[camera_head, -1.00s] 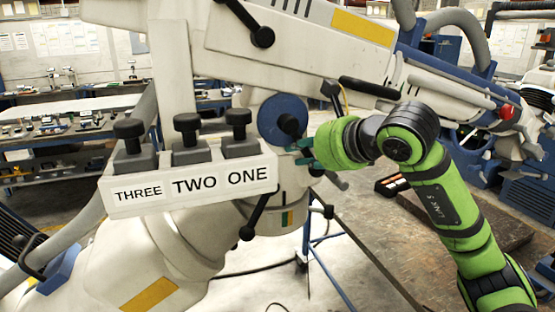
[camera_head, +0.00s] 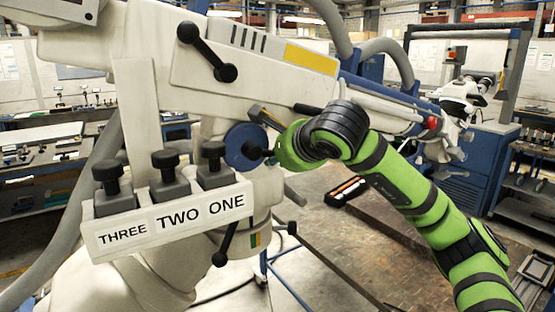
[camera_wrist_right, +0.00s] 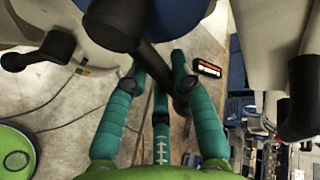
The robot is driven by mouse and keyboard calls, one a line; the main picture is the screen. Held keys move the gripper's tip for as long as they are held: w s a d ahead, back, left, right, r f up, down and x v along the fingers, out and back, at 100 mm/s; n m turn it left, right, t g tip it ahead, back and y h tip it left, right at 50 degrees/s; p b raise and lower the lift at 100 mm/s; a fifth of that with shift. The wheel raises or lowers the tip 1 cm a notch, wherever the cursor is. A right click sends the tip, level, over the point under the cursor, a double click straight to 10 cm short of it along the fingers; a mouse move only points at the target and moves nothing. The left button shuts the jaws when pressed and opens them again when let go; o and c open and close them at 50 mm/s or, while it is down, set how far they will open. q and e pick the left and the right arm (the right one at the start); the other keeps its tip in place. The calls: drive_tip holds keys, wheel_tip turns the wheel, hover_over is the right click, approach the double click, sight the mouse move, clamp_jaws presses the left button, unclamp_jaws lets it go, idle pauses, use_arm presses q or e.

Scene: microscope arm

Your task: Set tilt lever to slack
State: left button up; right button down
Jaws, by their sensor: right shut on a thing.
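A black lever (camera_wrist_right: 152,62) runs from a dark hub by the blue round disc (camera_head: 243,146) on the white microscope arm (camera_head: 252,68). No label marks it as the tilt lever. My right gripper (camera_wrist_right: 172,92) is shut on the lever's outer end in the right wrist view, with teal fingers on either side of it. In the head view my right gripper (camera_head: 290,148) is just right of the disc, and its fingers and the lever's end are largely hidden. My left gripper is not in view.
A white block with black knobs labelled THREE, TWO, ONE (camera_head: 170,218) stands at the left. Another black lever (camera_head: 207,52) is on the upper arm, and one (camera_head: 225,243) hangs below. A worktable (camera_head: 350,262) with a dark tray (camera_head: 349,190) lies at the lower right.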

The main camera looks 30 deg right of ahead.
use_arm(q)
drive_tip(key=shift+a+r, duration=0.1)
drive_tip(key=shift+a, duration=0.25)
use_arm(e)
drive_tip(key=shift+r, duration=0.35)
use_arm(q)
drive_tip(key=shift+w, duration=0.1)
use_arm(e)
drive_tip(key=shift+n, duration=0.3)
drive_tip(key=c, duration=1)
unclamp_jaws()
drive_tip(key=shift+c, duration=0.2)
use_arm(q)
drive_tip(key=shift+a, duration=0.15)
use_arm(e)
drive_tip(key=shift+f, duration=0.1)
drive_tip(key=v, duration=1.2)
drive_tip(key=shift+a, duration=0.2)
